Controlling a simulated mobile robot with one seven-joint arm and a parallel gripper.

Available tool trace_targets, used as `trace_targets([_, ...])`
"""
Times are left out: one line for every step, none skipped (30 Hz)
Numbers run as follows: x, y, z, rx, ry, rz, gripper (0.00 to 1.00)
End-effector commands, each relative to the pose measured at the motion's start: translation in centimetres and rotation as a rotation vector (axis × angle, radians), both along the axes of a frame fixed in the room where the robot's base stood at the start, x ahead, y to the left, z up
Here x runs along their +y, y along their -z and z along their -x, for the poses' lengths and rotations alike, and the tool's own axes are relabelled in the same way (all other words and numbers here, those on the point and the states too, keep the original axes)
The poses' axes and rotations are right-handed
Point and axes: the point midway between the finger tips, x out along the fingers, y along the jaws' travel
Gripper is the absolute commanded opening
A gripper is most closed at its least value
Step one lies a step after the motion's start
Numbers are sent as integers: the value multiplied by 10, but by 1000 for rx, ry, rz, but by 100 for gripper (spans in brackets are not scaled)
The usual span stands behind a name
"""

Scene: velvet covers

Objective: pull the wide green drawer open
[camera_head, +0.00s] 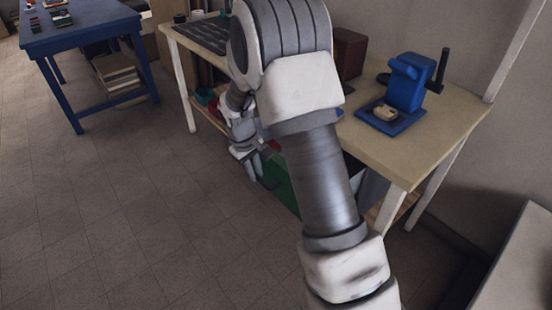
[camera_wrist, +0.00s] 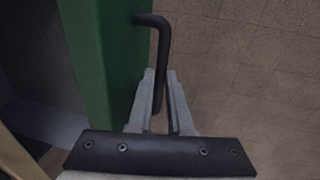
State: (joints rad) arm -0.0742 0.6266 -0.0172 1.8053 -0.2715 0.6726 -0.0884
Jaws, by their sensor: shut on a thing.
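The green drawer (camera_head: 284,187) is under the pale workbench, and my arm covers much of it in the head view. In the wrist view its green front (camera_wrist: 98,60) runs down left of centre, with a dark space to its left. A black bar handle (camera_wrist: 155,24) stands out from the front. My gripper (camera_wrist: 160,74) has one finger on each side of the handle's bar and is shut on it. In the head view my gripper (camera_head: 262,160) is small and partly hidden at the drawer front. How far the drawer stands out is hard to tell.
The workbench (camera_head: 455,115) carries a blue press-like tool (camera_head: 407,85) and a brown box (camera_head: 349,52). A blue table (camera_head: 85,25) stands at the back left. The tiled floor (camera_head: 110,210) in front of the drawer is clear.

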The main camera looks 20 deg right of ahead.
Motion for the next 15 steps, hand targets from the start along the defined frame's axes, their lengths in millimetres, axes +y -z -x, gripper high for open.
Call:
trace_targets([15, 0, 6, 3, -8, 0, 0])
trace_targets([23, -1, 8, 2, -7, 0, 0])
trace_targets([33, -1, 12, 2, -7, 0, 0])
trace_targets([39, -1, 15, 2, -7, 0, 0])
trace_targets([46, 0, 17, 2, -7, 0, 0])
trace_targets([55, 0, 20, 2, -7, 0, 0])
trace_targets([61, 0, 22, 2, -6, 1, 0])
trace_targets([67, 0, 25, 2, -6, 1, 0])
trace_targets([75, 0, 27, 2, -6, 1, 0])
trace_targets([79, 0, 29, 2, -5, 1, 0])
trace_targets([84, 0, 31, 2, -5, 1, 0])
trace_targets([90, 0, 33, 3, -4, 1, 0])
trace_targets([94, 0, 35, 3, -5, 1, 0])
trace_targets([98, 0, 36, 2, -4, 1, 0])
trace_targets([102, 0, 38, 1, -3, 1, 0])
